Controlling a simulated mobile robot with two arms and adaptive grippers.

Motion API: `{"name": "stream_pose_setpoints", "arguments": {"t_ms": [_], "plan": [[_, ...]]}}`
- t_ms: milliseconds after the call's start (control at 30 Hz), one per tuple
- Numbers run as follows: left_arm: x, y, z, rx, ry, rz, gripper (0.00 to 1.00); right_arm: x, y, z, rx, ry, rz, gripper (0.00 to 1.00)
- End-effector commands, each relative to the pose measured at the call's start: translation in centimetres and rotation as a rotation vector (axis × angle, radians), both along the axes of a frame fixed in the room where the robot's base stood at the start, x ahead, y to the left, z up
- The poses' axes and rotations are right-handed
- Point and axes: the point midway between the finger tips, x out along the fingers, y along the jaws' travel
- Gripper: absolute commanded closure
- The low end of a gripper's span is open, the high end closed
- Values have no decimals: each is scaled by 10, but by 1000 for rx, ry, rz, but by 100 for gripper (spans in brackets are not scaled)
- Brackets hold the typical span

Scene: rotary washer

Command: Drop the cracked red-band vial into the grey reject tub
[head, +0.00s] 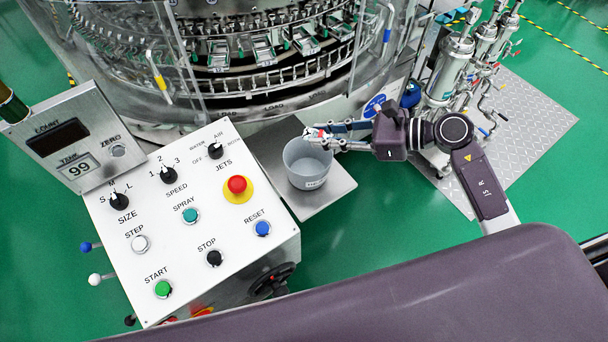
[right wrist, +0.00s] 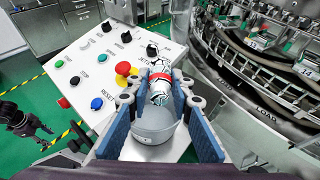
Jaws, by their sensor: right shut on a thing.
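The red-band vial (right wrist: 159,90) is between the fingertips of my right gripper (right wrist: 158,92), which is shut on it. It is clear and whitish with a red band, and dark crack-like lines show below the band. In the head view the vial (head: 316,133) juts from the tips of my right gripper (head: 328,135), over the far rim of the grey reject tub (head: 307,168). The tub also shows below the vial in the right wrist view (right wrist: 150,137). A dark jointed part that looks like my left gripper (right wrist: 22,120) shows small at the left there; its jaws are unclear.
The tub stands on a steel shelf (head: 333,193) beside the white control panel (head: 185,240). The panel has knobs, buttons and a red emergency button (head: 237,184). The round washer (head: 265,85) with its clear guard rises behind. Metal filter housings (head: 450,65) stand at the right.

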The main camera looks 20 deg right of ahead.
Motion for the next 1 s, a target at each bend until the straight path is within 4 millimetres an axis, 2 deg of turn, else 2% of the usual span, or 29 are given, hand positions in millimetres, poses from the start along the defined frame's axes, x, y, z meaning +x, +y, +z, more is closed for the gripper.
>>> {"name": "stream_pose_setpoints", "arguments": {"t_ms": [100, 200, 433, 800, 833, 1000], "plan": [[14, -12, -6, -15, -20, -2, 60, 0, 0, -12, 2, 1, 0, 92], [19, -14, -13, -17, -28, -3, 60, -1, 1, -24, 4, 3, 0, 92], [13, -5, -27, -7, -18, -4, 60, 0, 0, -50, 2, 2, -1, 92], [4, 2, -29, 2, -5, 0, 60, -1, 0, -55, 0, 1, 0, 92], [4, 2, -29, 2, -5, 0, 60, -1, 0, -55, 0, 1, 0, 76], [4, 1, -29, 1, -4, 0, 60, -1, 0, -55, 0, 1, 0, 59]]}}
